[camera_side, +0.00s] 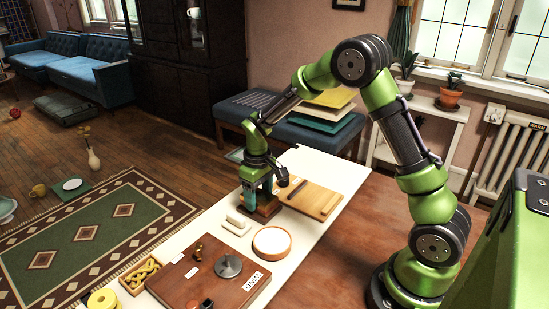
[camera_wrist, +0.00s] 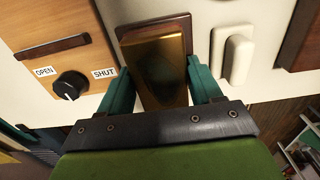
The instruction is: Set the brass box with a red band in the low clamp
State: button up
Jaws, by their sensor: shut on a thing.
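My gripper (camera_wrist: 160,82) is shut on the brass box (camera_wrist: 158,62), with a teal finger on each side of it. In the side view my gripper (camera_side: 260,192) points down at the white tabletop and hides most of the box. No red band can be made out. A dark brown wooden base (camera_wrist: 128,32) shows just beyond the box in the wrist view; it also shows below my fingers in the side view (camera_side: 263,213). I cannot tell whether the box touches it. No part is clearly recognisable as the low clamp.
A light wooden board (camera_wrist: 30,18) with a black knob (camera_wrist: 70,86), OPEN and SHUT labels and a dark bar is beside the box. A white block (camera_wrist: 236,55) is on the other side. A round dish (camera_side: 272,241) and a brown board (camera_side: 190,285) stand nearer the camera.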

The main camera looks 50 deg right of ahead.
aim_at(261, 193)
jog(key=c, duration=0.6)
jog(key=shift+r, duration=3.05)
jog(key=shift+d, duration=0.1)
jog(key=shift+d+r, duration=0.1)
jog(key=shift+d, duration=0.2)
jog(key=s+d+m, duration=1)
jog(key=d+m, duration=0.1)
jog(key=m, duration=0.7)
jog(key=shift+s+d+f, duration=0.15)
jog(key=shift+f, duration=1.95)
